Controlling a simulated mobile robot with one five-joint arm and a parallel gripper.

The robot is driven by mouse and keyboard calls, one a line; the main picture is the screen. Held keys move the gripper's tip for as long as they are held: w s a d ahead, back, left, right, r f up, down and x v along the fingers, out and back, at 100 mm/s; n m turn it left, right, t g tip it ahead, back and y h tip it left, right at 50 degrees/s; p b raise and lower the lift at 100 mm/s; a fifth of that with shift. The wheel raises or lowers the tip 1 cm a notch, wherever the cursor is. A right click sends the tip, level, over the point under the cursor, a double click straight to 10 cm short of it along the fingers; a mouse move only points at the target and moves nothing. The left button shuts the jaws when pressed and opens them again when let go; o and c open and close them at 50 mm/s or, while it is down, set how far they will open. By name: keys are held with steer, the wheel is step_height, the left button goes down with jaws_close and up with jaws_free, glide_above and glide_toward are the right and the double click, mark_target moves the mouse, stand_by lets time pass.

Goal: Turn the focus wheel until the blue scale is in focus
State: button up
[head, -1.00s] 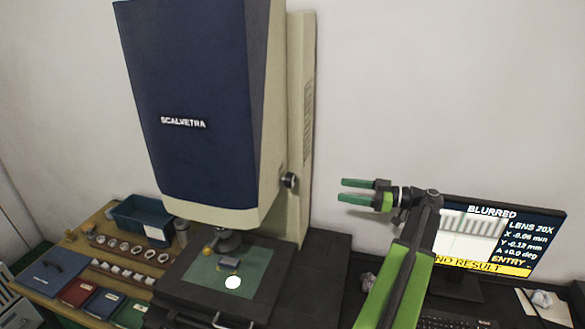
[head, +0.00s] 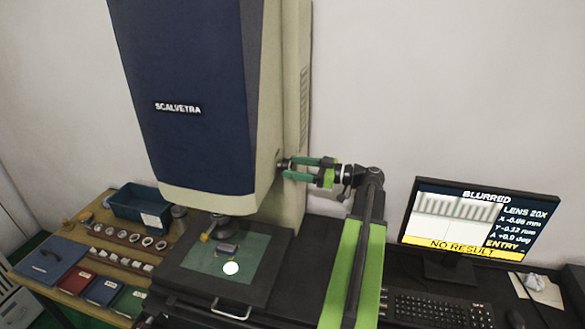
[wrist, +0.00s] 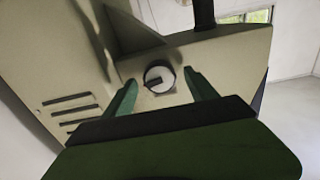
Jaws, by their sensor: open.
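The focus wheel (wrist: 159,77) is a round knob with a light face and a dark mark, on the beige side of the measuring machine. It also shows in the head view (head: 283,163), partly covered by my fingers. My gripper (head: 289,168) is open, its green fingertips at the wheel. In the wrist view the wheel lies between the two fingers, with a gap visible on each side; whether the tips reach past its face I cannot tell. The monitor (head: 474,222) reads BLURRED and NO RESULT, over a grey scale picture. No blue scale can be made out.
The measuring machine (head: 190,110) stands above a stage (head: 257,270) with a small grey part (head: 228,248) and a bright light spot. A keyboard (head: 436,308) lies below the monitor. A wooden table (head: 60,225) with rings, booklets and a blue bin (head: 135,203) is at left.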

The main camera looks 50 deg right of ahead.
steer(key=shift+w+a, duration=0.3)
steer(key=shift+w, duration=0.15)
steer(key=shift+c, duration=0.5)
steer(key=c, duration=1.3)
steer(key=m, duration=0.5)
steer(key=o, duration=1.4)
steer(key=shift+d, duration=0.1)
steer(key=v, duration=1.7)
steer(key=shift+s, duration=0.2)
